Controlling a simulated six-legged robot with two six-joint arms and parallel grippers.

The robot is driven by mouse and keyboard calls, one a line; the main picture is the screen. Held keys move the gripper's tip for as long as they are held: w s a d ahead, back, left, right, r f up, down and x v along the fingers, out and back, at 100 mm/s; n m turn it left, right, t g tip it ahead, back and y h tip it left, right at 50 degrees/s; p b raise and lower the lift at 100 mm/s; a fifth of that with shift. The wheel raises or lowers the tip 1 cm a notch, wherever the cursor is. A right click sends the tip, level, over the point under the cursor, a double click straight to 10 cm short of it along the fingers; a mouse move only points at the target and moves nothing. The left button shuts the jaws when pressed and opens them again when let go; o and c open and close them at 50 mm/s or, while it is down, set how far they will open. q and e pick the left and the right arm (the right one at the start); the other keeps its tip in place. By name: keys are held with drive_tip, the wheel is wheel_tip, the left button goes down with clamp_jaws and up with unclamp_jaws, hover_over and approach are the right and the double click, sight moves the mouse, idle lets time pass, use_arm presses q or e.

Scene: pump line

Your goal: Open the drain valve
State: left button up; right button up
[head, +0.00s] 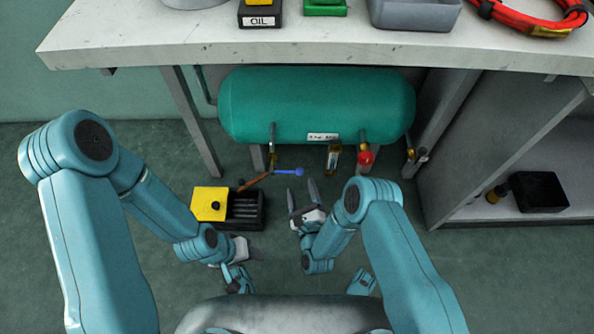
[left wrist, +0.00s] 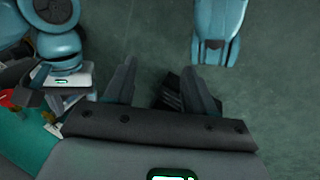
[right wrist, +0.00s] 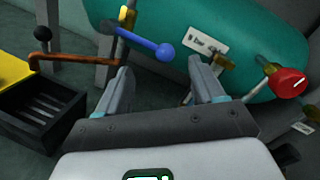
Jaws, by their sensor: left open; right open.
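A green tank (head: 315,105) hangs under the bench. A valve with a blue ball-ended lever (head: 290,172) is below its left part; the lever (right wrist: 145,45) points right in the head view. A copper-brown pipe (right wrist: 80,60) runs left from beneath it, near a black ball. My right gripper (head: 303,191) is open and empty, just below and right of the lever's end in the head view. In the right wrist view the lever lies beyond the open fingers (right wrist: 158,70), apart from them. My left gripper (left wrist: 158,75) is open and empty, low over the floor.
A black slatted box (head: 246,207) with a yellow part (head: 208,203) stands on the floor left of the lever. A red knob (head: 366,158) and a labelled brass fitting (head: 333,158) hang under the tank. Bench legs (head: 190,120) and a shelf (head: 500,215) flank it.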

drive_tip(key=w+b, duration=0.1)
drive_tip(key=w, duration=0.1)
drive_tip(key=w+a+b, duration=0.1)
drive_tip(key=w, duration=0.5)
drive_tip(key=shift+a+f+b, duration=0.1)
drive_tip(key=shift+a+b, duration=0.15)
drive_tip(key=shift+b, duration=0.15)
use_arm(q)
drive_tip(key=shift+t, duration=0.6)
drive_tip(key=f, duration=0.1)
drive_tip(key=w+f, duration=0.2)
drive_tip(key=shift+w+a+f, duration=0.25)
drive_tip(key=shift+a+f, duration=0.05)
use_arm(e)
drive_tip(key=shift+w+a, duration=0.1)
drive_tip(key=shift+w, duration=0.3)
